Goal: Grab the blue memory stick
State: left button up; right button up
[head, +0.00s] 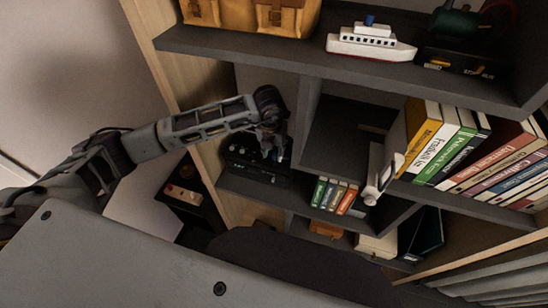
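I cannot make out a blue memory stick in the head view. My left arm reaches in from the left, and its dark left gripper (274,148) hangs downward in front of the shelf unit, over a black device on a lower shelf. The fingertips blend into the dark background, so I cannot tell whether they are open or shut or whether anything is between them. My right gripper is not in view. A dark rounded surface (290,262), possibly a table top, shows at the bottom centre and looks bare.
The shelf unit (240,45) holds a tan bag (240,14), a toy ship (370,44), small books (333,195), larger books (440,145) and a black device (250,158). A white object (380,177) stands by a shelf edge. A dark box (188,197) sits lower left.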

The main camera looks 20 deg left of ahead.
pick_arm(q)
jog(key=shift+w+f, duration=0.1)
jog(key=shift+f, duration=0.6)
grip_shut()
